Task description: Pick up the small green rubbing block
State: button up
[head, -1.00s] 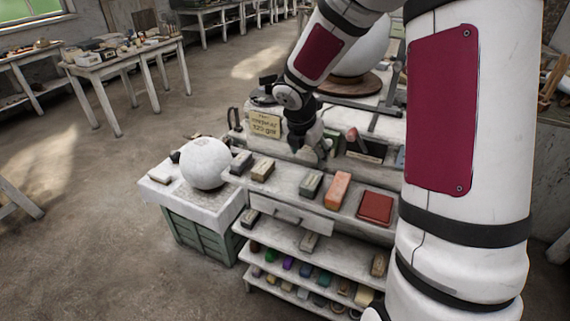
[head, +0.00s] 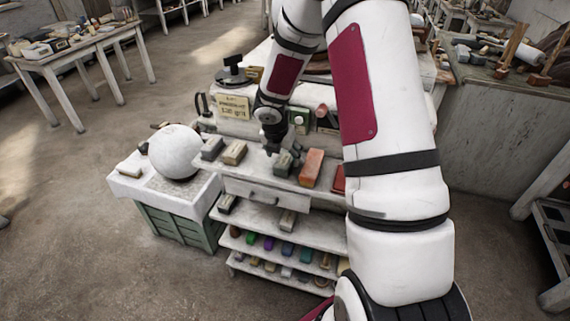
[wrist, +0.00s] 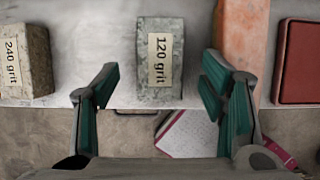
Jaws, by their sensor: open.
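A grey-green block labelled 120 grit (wrist: 160,55) lies on the top shelf, between and just beyond my fingertips in the wrist view. In the head view this block (head: 284,166) sits right below my gripper (head: 274,149). My gripper (wrist: 158,88) is open and empty, with teal pads on both sides, and does not touch the block as far as I can see. A smaller, clearly green block (head: 250,239) stands in a row of coloured blocks on a lower shelf.
An orange block (wrist: 243,35) stands close to the right finger, with a red block (wrist: 301,62) beyond it. A 240 grit block (wrist: 25,60) is at left. A white sphere (head: 175,150) rests on the side stand. The shelf edge is near.

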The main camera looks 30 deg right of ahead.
aim_at(285, 159)
jog(key=shift+x, duration=1.85)
jog(key=shift+c, duration=0.6)
grip_shut()
jog(key=shift+r, duration=0.15)
notch_tip(285, 159, up, 18)
jog(key=shift+p, duration=0.3)
jog(key=c, duration=0.8)
grip_release()
jog(key=shift+c, duration=0.2)
jog(key=c, duration=0.4)
